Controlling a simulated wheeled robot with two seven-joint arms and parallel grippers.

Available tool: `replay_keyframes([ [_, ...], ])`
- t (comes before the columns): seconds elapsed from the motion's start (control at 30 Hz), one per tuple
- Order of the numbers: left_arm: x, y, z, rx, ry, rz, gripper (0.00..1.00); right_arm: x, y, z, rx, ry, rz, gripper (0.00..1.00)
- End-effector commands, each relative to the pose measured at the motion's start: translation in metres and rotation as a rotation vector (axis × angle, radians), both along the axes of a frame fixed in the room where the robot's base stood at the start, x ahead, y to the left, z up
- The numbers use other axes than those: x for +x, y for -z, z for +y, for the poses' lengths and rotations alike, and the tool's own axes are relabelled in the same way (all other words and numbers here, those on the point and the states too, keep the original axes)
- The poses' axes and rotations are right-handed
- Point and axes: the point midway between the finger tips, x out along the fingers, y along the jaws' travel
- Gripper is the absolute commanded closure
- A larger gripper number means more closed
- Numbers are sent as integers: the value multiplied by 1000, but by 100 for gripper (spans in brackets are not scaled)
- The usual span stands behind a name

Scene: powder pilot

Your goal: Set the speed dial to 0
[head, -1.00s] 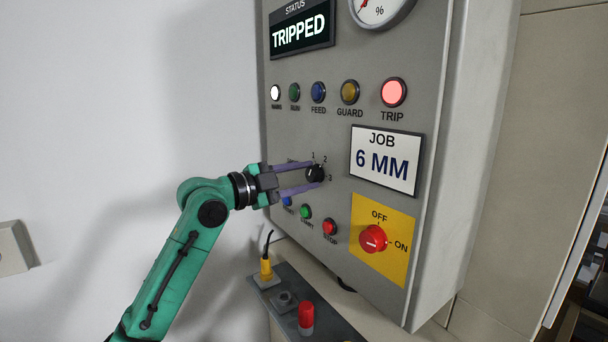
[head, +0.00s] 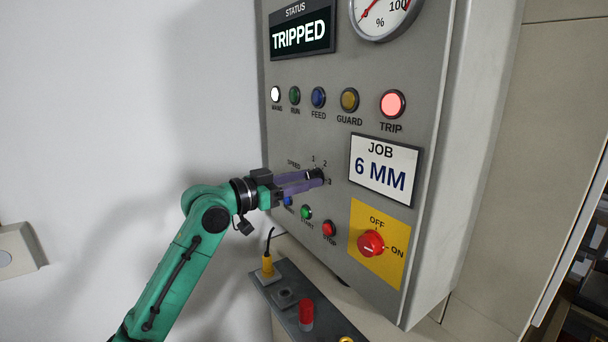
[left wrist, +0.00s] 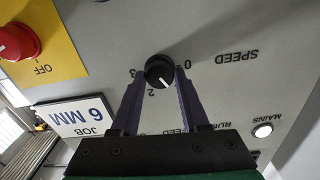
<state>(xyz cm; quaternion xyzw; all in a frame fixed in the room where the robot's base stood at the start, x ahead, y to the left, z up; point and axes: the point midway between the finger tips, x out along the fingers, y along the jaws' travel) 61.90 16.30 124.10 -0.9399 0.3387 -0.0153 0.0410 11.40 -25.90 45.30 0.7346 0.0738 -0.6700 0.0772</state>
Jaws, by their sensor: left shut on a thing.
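In the left wrist view, turned upside down, the dial (left wrist: 160,71) sits between the two fingertips (left wrist: 160,78). Its white pointer line slants to the lower right, between the 0 and the 2, about where the 1 belongs. The 1 is not legible there. My right gripper is not in view.
A red OFF/ON knob (head: 371,243) on a yellow plate and the JOB 6 MM sign (head: 385,168) are right of the dial. Push buttons, including a red one (head: 329,229), sit below. The status display (head: 302,35) reads TRIPPED and the trip lamp (head: 392,103) glows.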

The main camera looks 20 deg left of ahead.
Motion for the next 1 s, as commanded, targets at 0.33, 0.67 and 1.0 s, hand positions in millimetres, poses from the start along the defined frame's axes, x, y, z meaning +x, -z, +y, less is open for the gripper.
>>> replay_keyframes([
  [0.33, 0, 0, -1, -250, 2, 218, 100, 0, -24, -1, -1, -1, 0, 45],
  [0.67, 0, 0, -1, -491, 2, 420, 100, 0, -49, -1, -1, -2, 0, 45],
  [1.0, 0, 1, -1, -705, 1, 597, 100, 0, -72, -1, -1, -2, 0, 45],
])
